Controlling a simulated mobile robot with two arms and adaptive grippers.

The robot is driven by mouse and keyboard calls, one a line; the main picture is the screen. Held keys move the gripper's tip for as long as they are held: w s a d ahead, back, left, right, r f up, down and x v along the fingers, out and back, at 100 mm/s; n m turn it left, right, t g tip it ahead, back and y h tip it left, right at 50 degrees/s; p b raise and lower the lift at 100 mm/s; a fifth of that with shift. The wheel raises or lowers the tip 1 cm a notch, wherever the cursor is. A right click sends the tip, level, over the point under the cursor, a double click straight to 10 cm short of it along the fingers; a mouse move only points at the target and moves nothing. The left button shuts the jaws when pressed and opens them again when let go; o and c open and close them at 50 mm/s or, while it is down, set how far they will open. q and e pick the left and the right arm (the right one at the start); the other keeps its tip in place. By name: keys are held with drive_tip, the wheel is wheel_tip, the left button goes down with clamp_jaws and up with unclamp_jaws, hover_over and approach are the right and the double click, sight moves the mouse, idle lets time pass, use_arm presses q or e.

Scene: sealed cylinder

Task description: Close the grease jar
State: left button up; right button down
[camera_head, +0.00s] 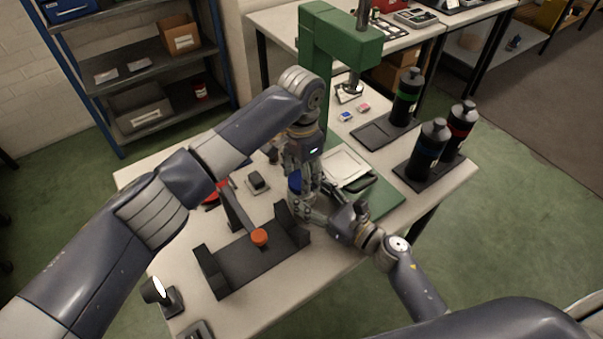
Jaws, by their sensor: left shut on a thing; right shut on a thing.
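A blue round part (294,184), which looks like the lid of the grease jar, shows beside the fingers of my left gripper (304,186). That gripper points straight down over the table and is shut on this part. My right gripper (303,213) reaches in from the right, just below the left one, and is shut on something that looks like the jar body. The jar body is mostly hidden by the fingers. I cannot tell whether lid and jar touch.
A green press (318,45) rises behind. Black bottles (406,97) stand at right on dark trays. A white tray (346,167) lies right of the grippers. A small dark block (257,181) sits left.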

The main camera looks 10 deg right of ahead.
use_arm(q)
drive_tip(key=o, duration=1.1)
drive_tip(key=shift+o, duration=0.2)
drive_tip(key=shift+r, duration=2.25)
drive_tip(key=shift+o, duration=0.2)
wheel_tip(320, 180, up, 2)
drive_tip(key=n, duration=0.5)
drive_tip(key=shift+w, duration=0.1)
drive_tip(key=n, duration=0.1)
drive_tip(key=r+n, duration=0.1)
drive_tip(key=n, duration=0.2)
drive_tip(key=shift+r, duration=0.25)
